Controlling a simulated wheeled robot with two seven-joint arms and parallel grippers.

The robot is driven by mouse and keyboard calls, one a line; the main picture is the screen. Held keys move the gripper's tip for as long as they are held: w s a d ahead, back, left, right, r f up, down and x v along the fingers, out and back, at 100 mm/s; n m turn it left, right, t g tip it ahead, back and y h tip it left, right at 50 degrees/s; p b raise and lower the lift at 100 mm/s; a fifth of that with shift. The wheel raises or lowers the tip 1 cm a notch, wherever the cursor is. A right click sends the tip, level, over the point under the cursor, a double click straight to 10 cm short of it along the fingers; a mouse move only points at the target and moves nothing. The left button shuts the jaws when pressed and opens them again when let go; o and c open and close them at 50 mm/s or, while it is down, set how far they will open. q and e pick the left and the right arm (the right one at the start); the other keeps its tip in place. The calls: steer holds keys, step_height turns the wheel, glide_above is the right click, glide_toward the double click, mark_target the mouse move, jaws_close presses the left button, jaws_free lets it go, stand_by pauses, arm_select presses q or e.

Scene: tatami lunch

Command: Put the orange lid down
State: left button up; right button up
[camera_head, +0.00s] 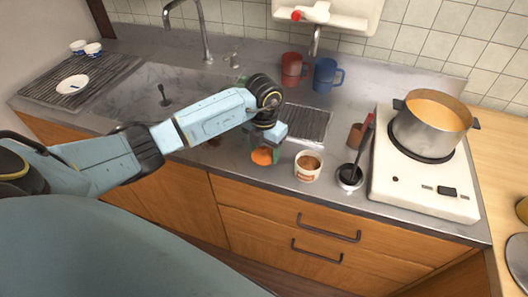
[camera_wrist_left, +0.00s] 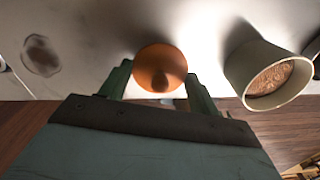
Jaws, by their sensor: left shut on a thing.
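The orange lid (camera_head: 262,156) is at the front edge of the steel counter in the head view, just below my left gripper (camera_head: 270,146). My left gripper is shut on the lid. Whether the lid touches the counter I cannot tell. My right gripper is in neither view.
A white cup with brown contents (camera_head: 308,166) stands close to the right of the lid; it also shows in the wrist view (camera_wrist_left: 268,75). A ladle rests in a holder (camera_head: 349,177) further right, beside the stove (camera_head: 425,185) with a steel pot (camera_head: 430,128). Red (camera_head: 293,69) and blue (camera_head: 327,75) mugs stand behind.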

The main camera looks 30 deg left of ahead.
mark_target(264, 148)
arm_select(q)
steer(key=shift+f, duration=0.7)
steer(key=shift+f, duration=0.15)
steer(key=o, duration=0.9)
steer(key=shift+o, duration=0.2)
step_height(264, 148, up, 12)
steer(key=shift+r, duration=0.2)
